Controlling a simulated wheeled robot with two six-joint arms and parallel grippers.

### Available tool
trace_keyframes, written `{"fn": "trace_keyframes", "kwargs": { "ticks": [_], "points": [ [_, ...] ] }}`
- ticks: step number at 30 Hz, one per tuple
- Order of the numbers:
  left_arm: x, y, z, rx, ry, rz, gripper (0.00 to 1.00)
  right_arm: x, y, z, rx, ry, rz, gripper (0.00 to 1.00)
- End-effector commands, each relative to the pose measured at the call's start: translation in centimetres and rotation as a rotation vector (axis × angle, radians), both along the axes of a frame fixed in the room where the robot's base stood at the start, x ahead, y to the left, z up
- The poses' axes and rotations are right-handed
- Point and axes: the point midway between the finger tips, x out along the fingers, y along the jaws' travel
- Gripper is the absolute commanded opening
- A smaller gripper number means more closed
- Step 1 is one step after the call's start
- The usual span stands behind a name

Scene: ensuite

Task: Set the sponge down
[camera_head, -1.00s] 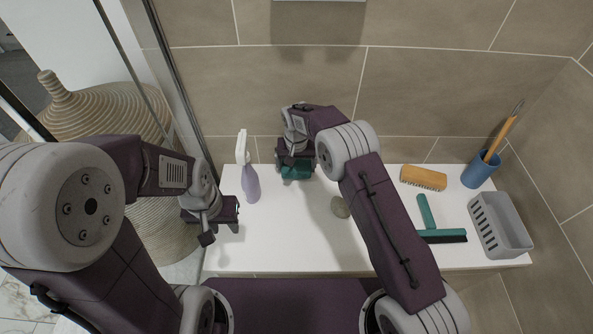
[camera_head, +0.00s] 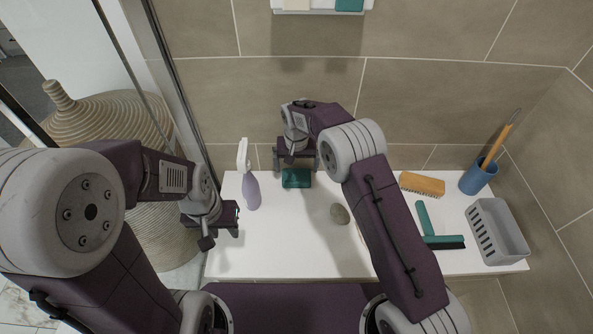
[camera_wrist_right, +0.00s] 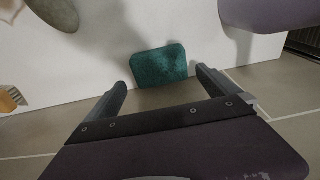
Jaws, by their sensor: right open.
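The sponge (camera_head: 296,178) is a dark green block lying on the white counter near its back edge, right of the spray bottle. It also shows in the right wrist view (camera_wrist_right: 160,67), in front of the gap between the fingers. My right gripper (camera_head: 297,161) is open, just behind the sponge and apart from it; in the wrist view its two fingers (camera_wrist_right: 160,88) stand wide with nothing between them. My left gripper (camera_head: 222,232) hangs empty at the counter's left end, with its fingers apart.
On the white counter (camera_head: 285,245) stand a purple spray bottle (camera_head: 251,190), a grey-green stone (camera_head: 340,214), a brush (camera_head: 422,184), a green squeegee (camera_head: 426,220), a blue cup (camera_head: 478,176) and a grey basket (camera_head: 497,232). A tiled wall rises behind; a wall shelf (camera_head: 322,11) hangs above.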

Motion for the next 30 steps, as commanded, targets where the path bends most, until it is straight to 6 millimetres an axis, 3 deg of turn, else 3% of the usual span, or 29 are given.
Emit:
{"fn": "trace_keyframes", "kwargs": {
  "ticks": [1,7,21,23,26,30],
  "points": [
    [0.0,0.0,1.0,0.0,0.0,0.0,0.36,-0.1,0.0,1.9,0.001,-0.002,0.0,1.0],
    [0.0,0.0,2.1,0.0,0.0,0.0,0.36,-0.6,0.0,5.3,0.0,0.001,0.0,1.0],
    [0.0,0.0,2.2,0.0,0.0,0.0,0.36,-1.0,-0.4,6.3,0.0,0.002,-0.002,1.0],
    [0.0,0.0,2.2,0.0,0.0,0.0,0.36,-1.6,-1.7,6.9,0.001,0.004,-0.004,1.0],
    [0.0,0.0,2.2,0.0,0.0,0.0,0.36,-4.4,-5.7,8.4,0.007,0.01,-0.007,1.0],
    [0.0,0.0,2.2,0.0,0.0,0.0,0.36,-11.7,-12.1,9.9,0.017,0.013,-0.013,1.0]
  ]
}}
